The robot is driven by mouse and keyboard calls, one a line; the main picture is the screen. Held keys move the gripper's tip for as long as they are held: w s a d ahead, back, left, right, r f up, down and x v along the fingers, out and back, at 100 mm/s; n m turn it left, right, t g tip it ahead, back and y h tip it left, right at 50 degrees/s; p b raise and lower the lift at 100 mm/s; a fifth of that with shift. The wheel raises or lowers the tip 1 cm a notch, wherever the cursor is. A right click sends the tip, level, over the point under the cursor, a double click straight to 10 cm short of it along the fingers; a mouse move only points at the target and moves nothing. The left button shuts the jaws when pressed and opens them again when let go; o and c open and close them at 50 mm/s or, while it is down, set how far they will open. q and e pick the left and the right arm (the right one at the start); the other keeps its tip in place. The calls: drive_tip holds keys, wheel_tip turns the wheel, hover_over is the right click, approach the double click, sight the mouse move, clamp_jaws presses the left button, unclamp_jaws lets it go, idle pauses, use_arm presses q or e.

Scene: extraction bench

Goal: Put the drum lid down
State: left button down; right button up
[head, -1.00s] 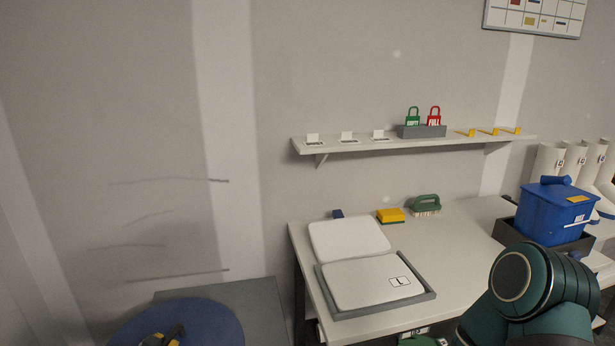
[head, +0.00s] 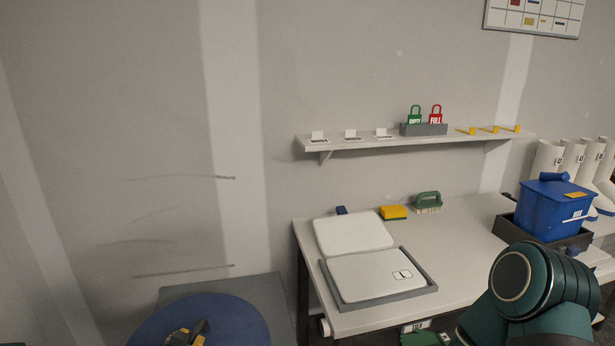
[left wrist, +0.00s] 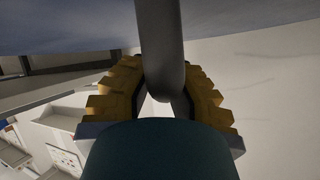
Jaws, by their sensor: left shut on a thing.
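The drum lid (head: 215,311) is a round blue disc at the bottom left of the head view, cut off by the lower edge. My left gripper (head: 187,334), with yellow fingers, shows over its middle. In the left wrist view my left gripper (left wrist: 160,88) is shut on a grey bar-shaped handle (left wrist: 160,45). The blue-grey face of the lid (left wrist: 235,12) spans the top of that view. The lid overlaps a grey flat-topped surface (head: 245,287) in the head view; I cannot tell whether they touch. My right gripper is out of view.
A shelf (head: 355,145) is above. My right arm covers the lower right.

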use_arm(q)
drive_tip(key=d+r, duration=0.1)
drive_tip(key=d, duration=0.1)
drive_tip(key=s+d+r, duration=0.1)
drive_tip(key=d, duration=0.2)
drive_tip(key=s+d+r, duration=0.1)
drive_tip(key=d, duration=0.1)
drive_tip(key=shift+d+r, duration=0.1)
drive_tip(key=shift+d, duration=0.05)
drive_tip(key=s+d+r+n+y, duration=0.1)
drive_tip(key=s+d+r, duration=0.3)
drive_tip(key=s+d, duration=0.1)
drive_tip(key=shift+s+r, duration=0.15)
drive_tip(key=shift+r, duration=0.15)
